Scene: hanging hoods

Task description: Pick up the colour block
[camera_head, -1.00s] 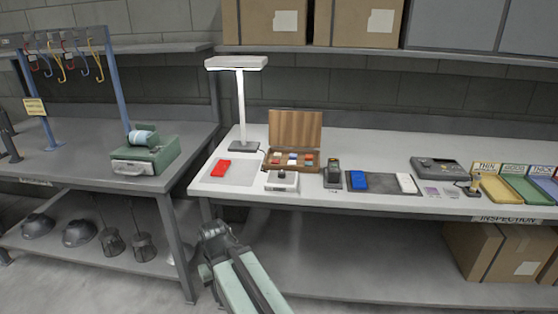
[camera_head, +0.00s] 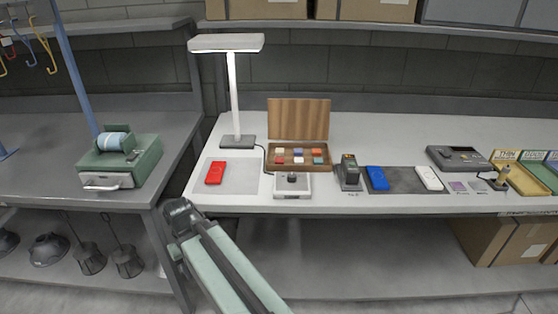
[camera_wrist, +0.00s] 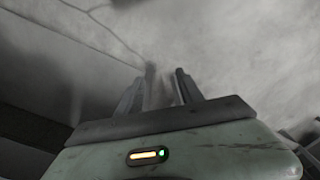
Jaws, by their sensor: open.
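Several coloured blocks lie on the inspection bench. A red block (camera_head: 215,172) lies on a pale grey mat at the left, under a white lamp. A blue block (camera_head: 377,178) and a white block (camera_head: 429,178) lie on a dark mat to the right. An open wooden case (camera_head: 297,165) holds several small coloured blocks. I cannot tell which one the task means. My gripper (camera_wrist: 165,76) is open and empty in the wrist view, with floor beyond it. In the head view, my arm's end is low in front of the bench's left end, apart from all blocks.
A white lamp (camera_head: 233,90) stands behind the red block. A white device (camera_head: 292,184) and a dark upright device (camera_head: 349,171) stand near the front edge. A green machine (camera_head: 120,163) is on the left table. Cardboard boxes (camera_head: 515,238) sit below the bench.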

